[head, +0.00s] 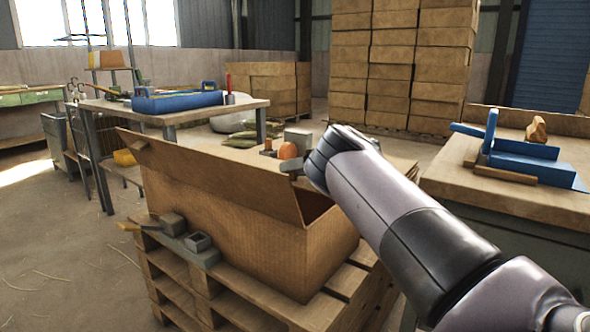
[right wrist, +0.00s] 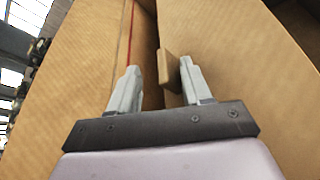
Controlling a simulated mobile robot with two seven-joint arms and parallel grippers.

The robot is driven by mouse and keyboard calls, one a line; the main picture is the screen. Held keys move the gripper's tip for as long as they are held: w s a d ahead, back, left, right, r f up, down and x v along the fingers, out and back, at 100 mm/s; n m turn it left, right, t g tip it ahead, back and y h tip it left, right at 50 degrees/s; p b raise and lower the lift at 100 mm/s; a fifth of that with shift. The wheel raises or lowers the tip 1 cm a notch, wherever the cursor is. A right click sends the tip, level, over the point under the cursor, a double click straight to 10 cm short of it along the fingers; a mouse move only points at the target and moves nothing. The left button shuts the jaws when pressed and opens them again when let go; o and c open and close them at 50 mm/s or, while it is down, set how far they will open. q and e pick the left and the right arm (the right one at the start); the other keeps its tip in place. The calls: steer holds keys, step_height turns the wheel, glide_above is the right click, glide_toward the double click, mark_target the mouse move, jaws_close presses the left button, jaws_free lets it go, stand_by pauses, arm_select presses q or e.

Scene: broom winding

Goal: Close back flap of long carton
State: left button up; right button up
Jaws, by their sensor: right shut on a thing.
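The long carton (head: 270,245) stands on a wooden pallet. A long flap (head: 220,180) stands up and slants along its near side, and a short end flap (head: 133,142) sticks up at the left. My right gripper (head: 292,168) is at the carton's top, near the right end of the long flap. In the right wrist view my right gripper (right wrist: 158,85) has its fingers on either side of a thin piece of cardboard (right wrist: 170,66), shut on it. Which flap it belongs to is unclear. My left gripper is out of view.
Grey blocks (head: 198,242) lie on the pallet (head: 235,300) left of the carton. A workbench (head: 520,200) with a blue fixture (head: 535,165) stands at the right. A table with a blue tray (head: 178,101) is behind left. The floor at left is clear.

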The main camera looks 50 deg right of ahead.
steer(key=p+v, duration=0.1)
steer(key=v, duration=0.5)
steer(key=shift+f, duration=0.1)
steer(key=shift+s+d, duration=0.2)
steer(key=shift+s, duration=0.3)
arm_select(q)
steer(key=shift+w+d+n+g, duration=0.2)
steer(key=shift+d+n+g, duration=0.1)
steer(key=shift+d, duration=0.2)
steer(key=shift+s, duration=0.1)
arm_select(e)
steer(key=shift+r, duration=0.25)
